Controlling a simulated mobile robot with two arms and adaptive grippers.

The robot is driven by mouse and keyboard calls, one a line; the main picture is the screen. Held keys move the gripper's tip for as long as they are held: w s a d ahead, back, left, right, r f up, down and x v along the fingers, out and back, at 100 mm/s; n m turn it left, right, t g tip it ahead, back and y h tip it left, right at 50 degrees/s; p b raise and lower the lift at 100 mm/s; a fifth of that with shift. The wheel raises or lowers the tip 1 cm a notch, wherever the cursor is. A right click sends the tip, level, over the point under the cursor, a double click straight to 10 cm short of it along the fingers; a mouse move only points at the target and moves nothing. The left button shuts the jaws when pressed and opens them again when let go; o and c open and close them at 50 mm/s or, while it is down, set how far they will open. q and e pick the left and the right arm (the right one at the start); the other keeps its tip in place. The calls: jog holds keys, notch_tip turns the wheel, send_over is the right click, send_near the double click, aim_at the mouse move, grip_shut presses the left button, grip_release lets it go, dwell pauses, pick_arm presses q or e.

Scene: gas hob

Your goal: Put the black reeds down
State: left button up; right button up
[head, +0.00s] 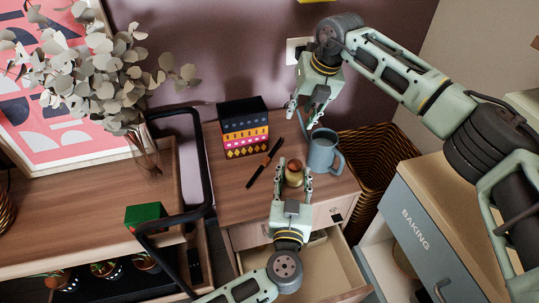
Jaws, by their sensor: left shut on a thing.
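A thin black stick-like bundle with an orange middle, which looks like the black reeds (256,175), lies slanted on the wooden cabinet top (230,205). My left gripper (293,174) comes up from below, with its fingers on either side of a small round gold jar with a reddish-brown top (294,168). It is shut on this jar, right of the reeds and apart from them. My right gripper (306,108) is above and behind the blue-grey mug (322,155), its fingers spread and nothing visible between them.
A patterned box (245,137) stands behind the reeds. A wicker basket (378,160) is right of the cabinet. An open drawer (325,268) juts out below. A black bent rail (204,165) and a leafy vase (143,150) are left. The cabinet top's front left is clear.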

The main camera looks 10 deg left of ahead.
jog(key=w+d+n+h, duration=0.3)
jog(key=d+n, duration=0.5)
jog(key=n, duration=0.3)
jog(key=n+g, duration=0.2)
jog(key=n, duration=1.6)
send_over(254, 177)
jog(key=shift+n, duration=0.4)
jog(key=f, duration=0.5)
jog(key=shift+a+f, duration=0.2)
jog(key=shift+a, duration=0.15)
jog(key=shift+d+f, duration=0.15)
jog(key=shift+f, duration=1.4)
jog(key=shift+d+f, duration=0.15)
jog(key=shift+f, duration=1.4)
jog(key=shift+c, duration=0.2)
grip_shut()
